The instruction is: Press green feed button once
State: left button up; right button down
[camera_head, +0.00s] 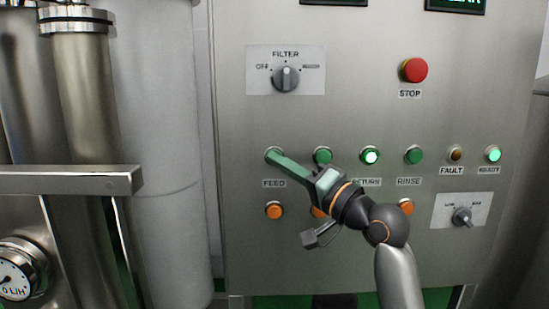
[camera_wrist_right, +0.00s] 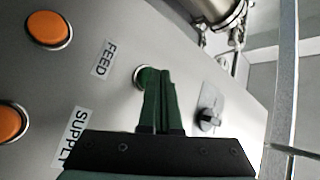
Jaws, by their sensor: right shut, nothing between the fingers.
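The green feed button (camera_wrist_right: 140,77) is on the steel control panel, above the FEED label (camera_head: 274,184). My right gripper (camera_head: 275,157) is shut and empty, with its long green fingers pointing at this button. In the head view the fingertips overlap the button and hide most of it. In the right wrist view the closed fingers (camera_wrist_right: 160,73) cover part of the button, and its rim shows at their left. I cannot tell whether the tips touch it or press it in. My left gripper is not in view.
More buttons sit in the same row, including a lit return button (camera_head: 370,157) and a rinse button (camera_head: 414,155). Orange buttons (camera_head: 274,210) are below. A filter knob (camera_head: 286,78) and red stop button (camera_head: 414,70) are above. Steel pipes (camera_head: 85,100) stand at left.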

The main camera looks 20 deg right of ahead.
jog(key=shift+w+d, duration=0.1)
jog(key=shift+w, duration=0.2)
jog(key=shift+s, duration=0.1)
dwell(0.4)
jog(key=shift+s+a+p, duration=0.2)
jog(key=shift+s+p, duration=0.25)
jog(key=shift+s, duration=0.3)
jog(key=s+p, duration=0.1)
jog(key=s, duration=0.1)
jog(key=s+a, duration=0.1)
jog(key=s, duration=0.1)
jog(key=shift+s+a+p, duration=0.2)
jog(key=shift+s+p, duration=0.2)
dwell(0.3)
